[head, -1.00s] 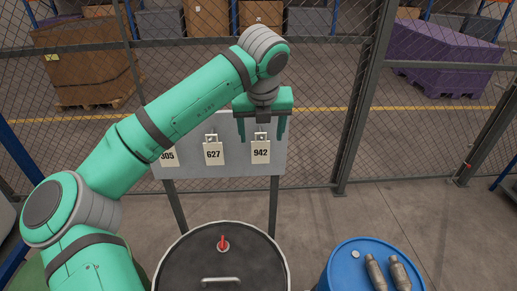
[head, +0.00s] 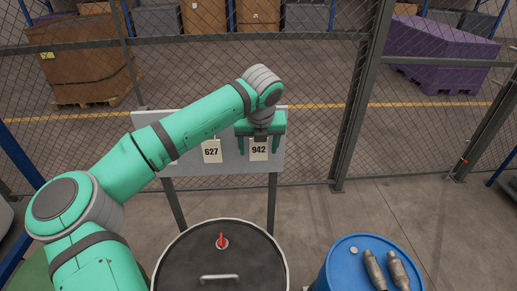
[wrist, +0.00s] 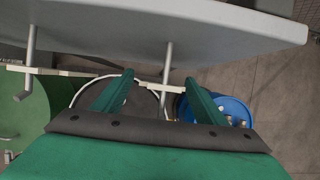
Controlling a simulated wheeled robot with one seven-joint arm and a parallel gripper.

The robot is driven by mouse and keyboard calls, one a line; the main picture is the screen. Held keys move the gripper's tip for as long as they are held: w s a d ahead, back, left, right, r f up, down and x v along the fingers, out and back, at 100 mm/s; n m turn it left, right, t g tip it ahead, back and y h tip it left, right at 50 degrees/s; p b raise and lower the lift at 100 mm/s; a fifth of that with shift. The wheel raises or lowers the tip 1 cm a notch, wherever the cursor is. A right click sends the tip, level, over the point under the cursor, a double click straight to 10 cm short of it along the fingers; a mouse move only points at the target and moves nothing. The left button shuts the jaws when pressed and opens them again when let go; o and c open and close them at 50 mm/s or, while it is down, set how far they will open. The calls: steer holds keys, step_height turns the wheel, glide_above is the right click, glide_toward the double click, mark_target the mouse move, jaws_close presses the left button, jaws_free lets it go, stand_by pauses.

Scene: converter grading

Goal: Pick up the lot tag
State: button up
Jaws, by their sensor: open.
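Pale lot tags with black numbers hang on a grey board (head: 200,168) in the head view. The 942 tag (head: 258,153) is at the right and the 627 tag (head: 211,154) is left of it. A third tag at the left is almost wholly hidden by my arm. My gripper (head: 260,147) is open, its fingers pointing down on either side of the 942 tag. In the wrist view, a hook (wrist: 167,75) and a thin pale tag edge (wrist: 157,87) show between the fingers. I cannot tell whether the fingers touch the tag.
A drum with a black lid (head: 190,255), red knob and handle stands in front of the board. A blue drum (head: 340,270) with two metal canisters (head: 388,268) is at the right. A mesh fence rises behind the board. The floor to the right is clear.

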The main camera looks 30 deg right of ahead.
steer(key=shift+w+d+f, duration=0.1)
steer(key=shift+f, duration=0.1)
steer(key=c, duration=1.1)
steer(key=shift+r, duration=0.15)
steer(key=shift+r, duration=0.55)
steer(key=s+a, duration=0.2)
steer(key=s, duration=0.3)
steer(key=s+a, duration=0.3)
steer(key=s, duration=0.3)
steer(key=s+a, duration=0.3)
steer(key=s, duration=0.2)
steer(key=shift+s, duration=0.15)
